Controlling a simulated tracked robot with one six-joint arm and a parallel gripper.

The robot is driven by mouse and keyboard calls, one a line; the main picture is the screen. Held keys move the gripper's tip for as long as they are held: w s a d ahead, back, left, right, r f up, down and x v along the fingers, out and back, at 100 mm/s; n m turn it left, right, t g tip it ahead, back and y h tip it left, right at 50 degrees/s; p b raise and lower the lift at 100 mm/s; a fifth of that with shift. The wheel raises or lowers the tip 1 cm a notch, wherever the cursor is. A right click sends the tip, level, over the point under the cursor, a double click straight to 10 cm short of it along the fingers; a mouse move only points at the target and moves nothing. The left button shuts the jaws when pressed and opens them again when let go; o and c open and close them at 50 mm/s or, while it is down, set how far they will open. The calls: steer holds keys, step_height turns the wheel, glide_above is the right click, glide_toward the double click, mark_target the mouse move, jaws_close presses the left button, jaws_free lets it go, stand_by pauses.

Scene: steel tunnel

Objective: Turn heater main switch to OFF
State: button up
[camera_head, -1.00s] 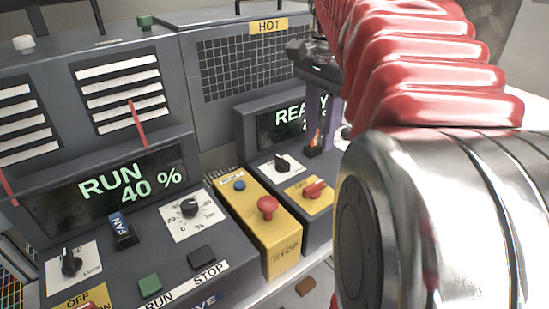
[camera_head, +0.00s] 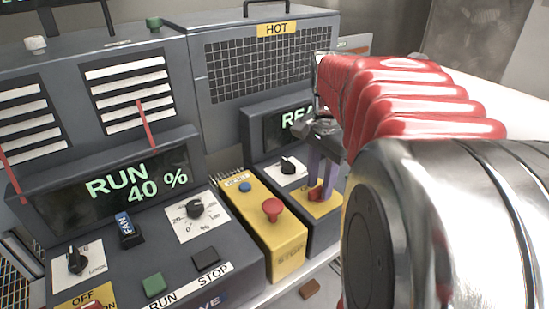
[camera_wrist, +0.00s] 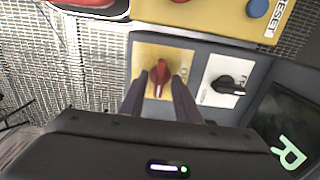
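The heater's main switch is a red rotary handle (camera_wrist: 159,78) on a yellow plate (camera_wrist: 177,53), on the sloped front of the grey unit marked HOT. It also shows in the head view, partly behind the fingers. In the wrist view the handle stands roughly upright in the picture. My gripper (camera_wrist: 158,88) is open, with one dark purple finger on each side of the handle. A gap shows beside the handle, and I cannot tell whether either finger touches it. The plate's lettering is mostly hidden or too blurred to read.
A black knob (camera_wrist: 229,86) on a white plate sits close beside the switch. A yellow box (camera_head: 285,258) with a red button (camera_head: 272,209) and a blue RESET button stands left of the heater. Further left is a panel reading RUN 40 % (camera_head: 138,186).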

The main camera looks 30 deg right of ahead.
steer(key=shift+f, duration=0.3)
steer(key=shift+c, duration=0.5)
jaws_close()
